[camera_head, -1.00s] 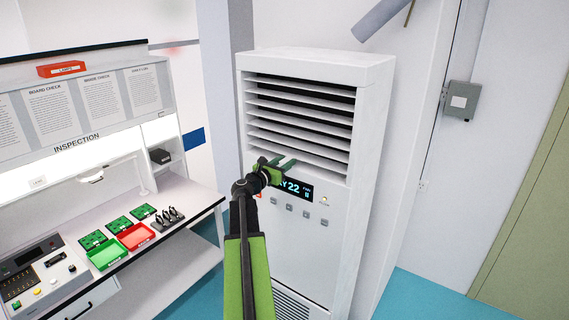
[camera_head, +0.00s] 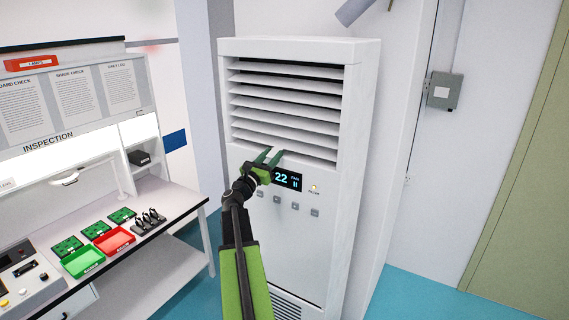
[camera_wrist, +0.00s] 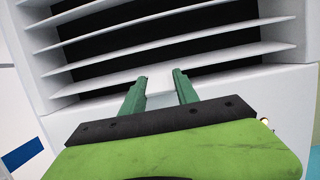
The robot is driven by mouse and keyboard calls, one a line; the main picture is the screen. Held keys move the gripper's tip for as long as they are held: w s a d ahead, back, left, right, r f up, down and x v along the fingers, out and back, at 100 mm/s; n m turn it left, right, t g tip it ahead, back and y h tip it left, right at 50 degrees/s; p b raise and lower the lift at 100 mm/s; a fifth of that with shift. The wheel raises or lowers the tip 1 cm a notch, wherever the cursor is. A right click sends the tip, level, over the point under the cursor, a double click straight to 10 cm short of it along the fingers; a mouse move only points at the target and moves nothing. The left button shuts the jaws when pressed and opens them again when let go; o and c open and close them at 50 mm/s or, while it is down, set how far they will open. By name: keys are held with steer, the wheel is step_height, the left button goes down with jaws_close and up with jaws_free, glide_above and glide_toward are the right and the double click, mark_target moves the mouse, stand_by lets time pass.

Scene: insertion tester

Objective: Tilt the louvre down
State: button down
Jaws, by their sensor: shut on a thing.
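The louvre (camera_head: 285,104) is a stack of white horizontal slats in the upper front of a tall white cabinet (camera_head: 325,240). Dark gaps show between the slats. My gripper (camera_head: 270,155) is at the bottom edge of the louvre, just above the lit display (camera_head: 288,179). In the wrist view its two green fingers (camera_wrist: 160,84) stand apart on either side of a pale piece at the lowest slat, and are shut on it. The slats (camera_wrist: 170,56) cross above the fingers. The exact contact is partly hidden by the gripper body.
An inspection bench (camera_head: 165,205) stands at the left with a green tray (camera_head: 83,262), a red tray (camera_head: 114,241) and circuit boards. A grey wall box (camera_head: 444,91) is at the right. Blue floor (camera_head: 420,295) is clear right of the cabinet.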

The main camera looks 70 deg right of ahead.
steer(key=shift+s+d+f, duration=0.1)
steer(key=shift+d+f, duration=0.05)
steer(key=shift+f, duration=0.25)
steer(key=c, duration=0.9)
jaws_free()
steer(key=b+v, duration=0.4)
steer(key=v, duration=1.3)
steer(key=shift+a, duration=0.3)
